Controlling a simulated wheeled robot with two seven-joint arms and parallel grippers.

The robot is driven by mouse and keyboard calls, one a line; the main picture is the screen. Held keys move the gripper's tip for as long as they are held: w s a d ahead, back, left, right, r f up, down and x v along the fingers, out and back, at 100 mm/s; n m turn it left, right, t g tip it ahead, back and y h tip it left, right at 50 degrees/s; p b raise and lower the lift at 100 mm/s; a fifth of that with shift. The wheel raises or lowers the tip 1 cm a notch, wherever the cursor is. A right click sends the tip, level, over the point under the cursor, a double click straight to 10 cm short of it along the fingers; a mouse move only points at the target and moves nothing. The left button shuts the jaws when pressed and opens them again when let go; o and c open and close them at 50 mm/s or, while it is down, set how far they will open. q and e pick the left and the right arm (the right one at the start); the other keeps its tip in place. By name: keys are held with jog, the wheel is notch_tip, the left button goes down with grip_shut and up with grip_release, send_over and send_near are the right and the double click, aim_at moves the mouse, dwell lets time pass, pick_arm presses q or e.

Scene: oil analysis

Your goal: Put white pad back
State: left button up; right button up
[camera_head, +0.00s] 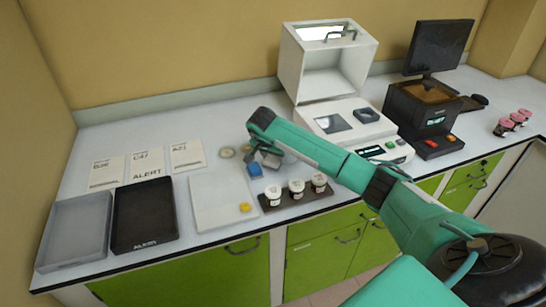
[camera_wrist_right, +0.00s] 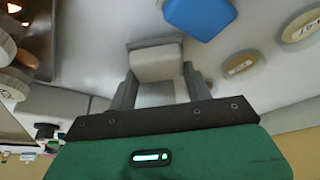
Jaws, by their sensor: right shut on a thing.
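My right gripper (camera_head: 268,157) reaches over the counter from the right, low beside a blue block (camera_head: 255,170). In the right wrist view, my right gripper (camera_wrist_right: 160,88) is shut on the white pad (camera_wrist_right: 158,62), a pale block between its two fingers. The blue block (camera_wrist_right: 199,15) lies just past the fingers, apart from the pad. In the head view the pad is mostly hidden by the gripper. My left gripper is not in view.
A white board (camera_head: 210,205) with a yellow disc (camera_head: 245,207) lies left of the gripper. A dark rack (camera_head: 284,203) with white-capped jars stands in front. Small round dishes (camera_head: 227,152) lie behind left. A white instrument (camera_head: 345,120) stands behind right. Two trays (camera_head: 75,230) are far left.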

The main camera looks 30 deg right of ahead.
jog(key=shift+f, duration=0.5)
jog(key=shift+f, duration=0.2)
jog(key=o, duration=0.9)
jog(key=shift+o, duration=0.2)
